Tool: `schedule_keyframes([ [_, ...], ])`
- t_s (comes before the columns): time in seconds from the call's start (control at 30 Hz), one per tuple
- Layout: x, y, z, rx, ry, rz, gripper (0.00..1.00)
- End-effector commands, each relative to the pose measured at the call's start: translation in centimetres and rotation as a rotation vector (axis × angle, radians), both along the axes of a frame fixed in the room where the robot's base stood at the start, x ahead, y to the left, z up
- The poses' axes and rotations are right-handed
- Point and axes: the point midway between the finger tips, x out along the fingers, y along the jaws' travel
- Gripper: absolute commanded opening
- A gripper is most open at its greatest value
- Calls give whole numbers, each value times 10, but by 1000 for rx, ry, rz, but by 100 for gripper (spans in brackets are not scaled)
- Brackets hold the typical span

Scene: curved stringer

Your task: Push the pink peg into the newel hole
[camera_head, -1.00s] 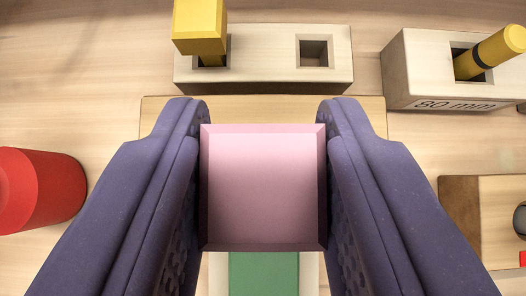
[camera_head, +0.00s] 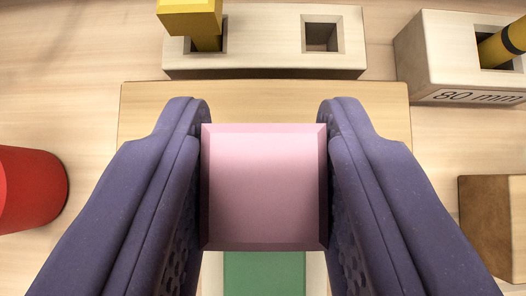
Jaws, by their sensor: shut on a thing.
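My gripper (camera_head: 264,187) is shut on the pink peg (camera_head: 264,185), with one purple finger on each side of it. The peg's square end faces the camera. A pale wooden block (camera_head: 270,57) at the top has two square holes. A yellow peg (camera_head: 190,22) stands in its left hole, and its right hole (camera_head: 322,36) is empty. Below the pink peg, a green piece (camera_head: 264,273) shows between pale wooden sides. The peg's far end is hidden, and I cannot tell which hole is the newel hole.
A wooden board (camera_head: 380,110) lies behind the fingers. A red cylinder (camera_head: 32,190) stands at the left. A block marked "80 mm" (camera_head: 440,70) at the upper right holds a yellow peg with a black band (camera_head: 505,42). A brown block (camera_head: 490,220) is at the right.

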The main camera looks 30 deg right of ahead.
Motion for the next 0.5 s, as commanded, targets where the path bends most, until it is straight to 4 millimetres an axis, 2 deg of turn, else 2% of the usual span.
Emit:
schedule_keyframes([
  [0.5, 0, 0, -14, 0, 0, 0, 9],
])
